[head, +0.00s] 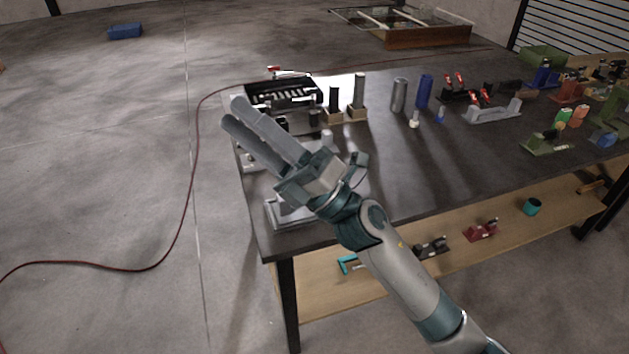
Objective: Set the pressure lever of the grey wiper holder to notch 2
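My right gripper (233,109) reaches in from the lower right, over the left end of the dark table (400,190). Its two long grey fingers point to the upper left, with a narrow gap between them and nothing visible in it. A grey fixture (285,212) lies below the gripper near the table's front left corner; the hand hides much of it. Another light grey bracket (495,111) stands farther right. I cannot tell which of these is the grey wiper holder, and no lever or notch marks can be made out. My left gripper is out of view.
A black tray (283,93), wooden blocks with dark posts (357,112), and grey and blue cylinders (424,90) stand along the back. Coloured fixtures crowd the right end. A wooden shelf (470,253) runs below. A red cable (193,180) crosses the floor at left.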

